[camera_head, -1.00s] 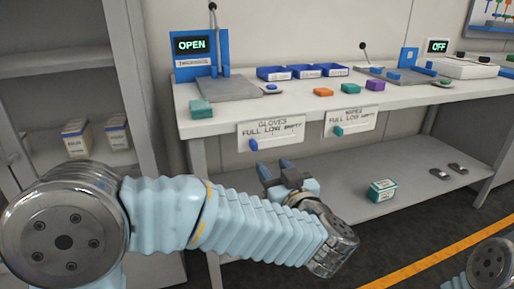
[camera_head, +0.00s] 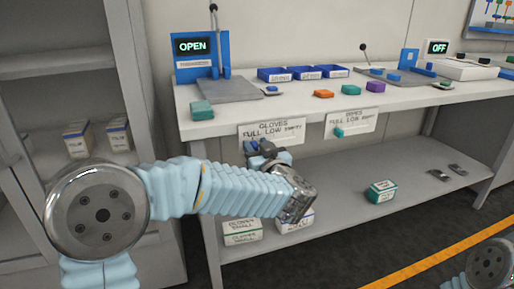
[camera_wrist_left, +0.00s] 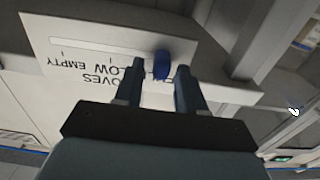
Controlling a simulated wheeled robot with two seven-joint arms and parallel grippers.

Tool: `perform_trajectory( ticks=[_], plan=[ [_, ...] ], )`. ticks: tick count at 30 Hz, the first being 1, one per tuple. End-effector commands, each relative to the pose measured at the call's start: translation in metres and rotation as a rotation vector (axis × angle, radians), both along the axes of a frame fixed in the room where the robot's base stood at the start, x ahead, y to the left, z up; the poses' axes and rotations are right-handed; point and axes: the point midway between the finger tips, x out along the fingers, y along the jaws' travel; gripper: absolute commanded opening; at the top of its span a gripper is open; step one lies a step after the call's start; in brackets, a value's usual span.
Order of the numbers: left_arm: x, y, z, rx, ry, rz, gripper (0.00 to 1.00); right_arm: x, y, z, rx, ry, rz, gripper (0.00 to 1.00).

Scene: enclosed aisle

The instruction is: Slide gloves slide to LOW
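The gloves placard (camera_head: 284,130), marked FULL, LOW, EMPTY, hangs on the front edge of the bench. Its blue slide knob (camera_wrist_left: 162,65) shows upside down in the left wrist view, at the FULL end of the white slot. In the head view my gripper mostly hides the knob. My left gripper (camera_head: 257,147) is at the placard's lower left. In the left wrist view its fingers (camera_wrist_left: 160,84) are apart, with the knob just between or beyond their tips. I cannot tell whether they touch it. My right gripper is not in view.
The wipes placard (camera_head: 350,123) with a green knob is to the right. Blue bins (camera_head: 303,73) and coloured blocks sit on the bench top (camera_head: 235,110). Glove boxes (camera_head: 242,230) and a green box (camera_head: 381,191) are on the lower shelf. A shelving unit (camera_head: 70,65) stands at left.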

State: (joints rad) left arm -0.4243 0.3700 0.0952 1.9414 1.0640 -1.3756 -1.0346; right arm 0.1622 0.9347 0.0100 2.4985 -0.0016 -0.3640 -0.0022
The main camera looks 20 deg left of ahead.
Motion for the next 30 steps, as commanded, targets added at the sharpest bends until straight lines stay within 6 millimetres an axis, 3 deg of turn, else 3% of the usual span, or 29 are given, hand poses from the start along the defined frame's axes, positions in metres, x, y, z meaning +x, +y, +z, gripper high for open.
perform_trajectory(
  ticks=[1,7,17,24,30],
  plan=[
    [0.000,0.000,0.000,0.000,0.000,0.000,0.31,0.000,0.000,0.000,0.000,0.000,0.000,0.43],
    [0.000,0.000,0.000,0.000,0.000,0.000,0.00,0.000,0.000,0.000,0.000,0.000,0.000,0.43],
    [0.001,-0.003,0.001,0.001,0.001,-0.001,0.00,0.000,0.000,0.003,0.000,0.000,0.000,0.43],
    [0.026,-0.038,0.005,0.003,0.003,-0.002,0.00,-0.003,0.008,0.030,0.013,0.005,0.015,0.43],
    [0.034,-0.051,0.001,0.001,-0.001,0.001,0.00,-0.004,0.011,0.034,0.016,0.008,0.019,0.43]
  ],
)
